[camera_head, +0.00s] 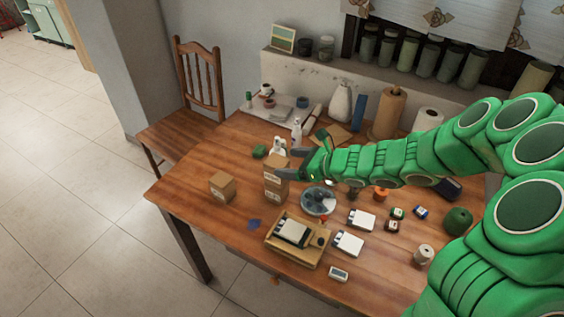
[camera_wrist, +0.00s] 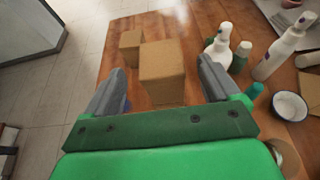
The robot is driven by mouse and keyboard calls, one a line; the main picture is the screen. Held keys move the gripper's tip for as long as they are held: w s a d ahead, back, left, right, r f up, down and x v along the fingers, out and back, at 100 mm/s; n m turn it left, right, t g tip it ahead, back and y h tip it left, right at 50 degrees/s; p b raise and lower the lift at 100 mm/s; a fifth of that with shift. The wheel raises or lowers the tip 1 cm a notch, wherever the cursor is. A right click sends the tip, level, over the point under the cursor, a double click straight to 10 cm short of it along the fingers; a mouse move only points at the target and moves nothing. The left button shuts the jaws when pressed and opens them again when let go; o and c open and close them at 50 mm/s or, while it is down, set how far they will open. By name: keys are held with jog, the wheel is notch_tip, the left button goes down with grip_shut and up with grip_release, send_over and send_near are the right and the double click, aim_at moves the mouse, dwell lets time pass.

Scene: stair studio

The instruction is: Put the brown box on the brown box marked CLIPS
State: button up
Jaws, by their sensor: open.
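Two brown boxes appear stacked on the wooden table in the head view: an upper box (camera_head: 274,174) on a lower box (camera_head: 274,194), their edges roughly lined up. In the wrist view the upper box (camera_wrist: 162,62) lies between and just beyond my fingertips. Another brown box (camera_head: 222,187) stands alone to the left; it also shows farther off in the wrist view (camera_wrist: 130,47). Dark marks show on the boxes, too small to read, so I cannot tell which says CLIPS. My gripper (camera_head: 291,163) is open at the right of the stack; contact cannot be told.
White bottles (camera_head: 296,131) stand behind the stack. A fan-like round item (camera_head: 318,201) and a wooden tray (camera_head: 292,257) lie to its right and front. The table (camera_head: 190,219) is bare around the lone box. A chair (camera_head: 200,80) stands at the back left.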

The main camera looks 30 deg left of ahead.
jog(key=shift+v, duration=2.4)
